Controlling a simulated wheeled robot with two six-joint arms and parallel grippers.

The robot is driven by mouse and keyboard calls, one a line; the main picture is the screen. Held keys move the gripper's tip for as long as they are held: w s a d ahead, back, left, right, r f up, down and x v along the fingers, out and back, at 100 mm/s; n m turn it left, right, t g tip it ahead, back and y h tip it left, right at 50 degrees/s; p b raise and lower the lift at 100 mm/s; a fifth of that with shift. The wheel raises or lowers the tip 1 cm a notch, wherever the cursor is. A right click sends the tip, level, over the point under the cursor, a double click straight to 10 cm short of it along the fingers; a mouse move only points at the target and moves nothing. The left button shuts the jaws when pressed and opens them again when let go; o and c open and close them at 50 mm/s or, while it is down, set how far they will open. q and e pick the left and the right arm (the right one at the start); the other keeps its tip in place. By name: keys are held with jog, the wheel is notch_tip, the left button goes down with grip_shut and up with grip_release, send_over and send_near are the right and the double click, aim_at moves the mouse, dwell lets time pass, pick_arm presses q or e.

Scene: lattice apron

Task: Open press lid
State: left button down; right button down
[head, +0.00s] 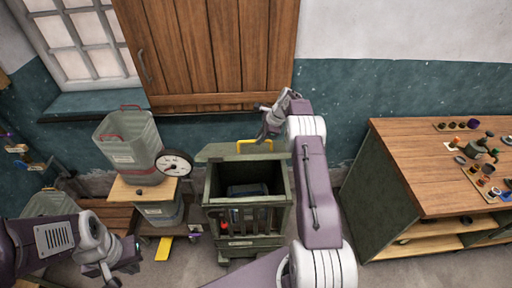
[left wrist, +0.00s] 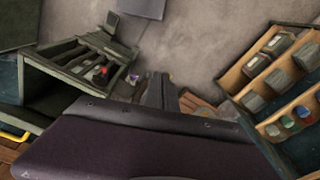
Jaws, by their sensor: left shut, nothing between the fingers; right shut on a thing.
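The press (head: 212,215) is a dark green box with a barred front, and its top is open. A dark block (head: 248,190) lies inside it. The lid (head: 215,152) stands swung back behind the opening, with a yellow handle (head: 243,146) on its far side. My right gripper (head: 266,128) is at that handle and shut on it; the fingertips are small and partly hidden. My left gripper (head: 122,272) is shut and empty at the lower left, well apart from the press. The press also shows in the left wrist view (left wrist: 75,70).
A workbench (head: 420,165) with small items is to the right. A wooden shutter (head: 215,50) hangs behind. A shelf of jars (left wrist: 268,95) shows in the left wrist view.

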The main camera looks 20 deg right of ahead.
pick_arm(q)
jog(key=w+a+r+m+y, duration=0.3)
jog(key=w+a+m+y, duration=0.15)
jog(key=a+m, duration=0.35)
pick_arm(e)
jog(key=shift+w+d+f, duration=0.1)
pick_arm(q)
jog(key=w+a+r+m+t+y, duration=0.2)
jog(key=w+a+m+y, duration=0.25)
jog(key=w, duration=0.25)
jog(key=w+d+r+m+t+h, duration=0.2)
jog(key=w+d+m+t, duration=0.7)
jog(key=w+d+m, duration=0.6)
jog(key=w+d+f+m+t+h, duration=0.1)
jog(key=d+f+m+t+h, duration=0.15)
jog(key=d, duration=0.75)
jog(key=w+d+f+m+t+h, duration=0.1)
jog(key=d+f+m+h, duration=0.25)
jog(key=d, duration=0.65)
pick_arm(e)
jog(key=shift+w, duration=0.1)
pick_arm(q)
jog(key=s+d+f+m+g+h, duration=0.3)
jog(key=s+d+f+m+h, duration=0.35)
jog(key=s+d+f, duration=0.7)
jog(key=w+d, duration=0.6)
jog(key=w, duration=0.4)
jog(key=shift+d+r, duration=0.15)
jog(key=shift+r, duration=0.2)
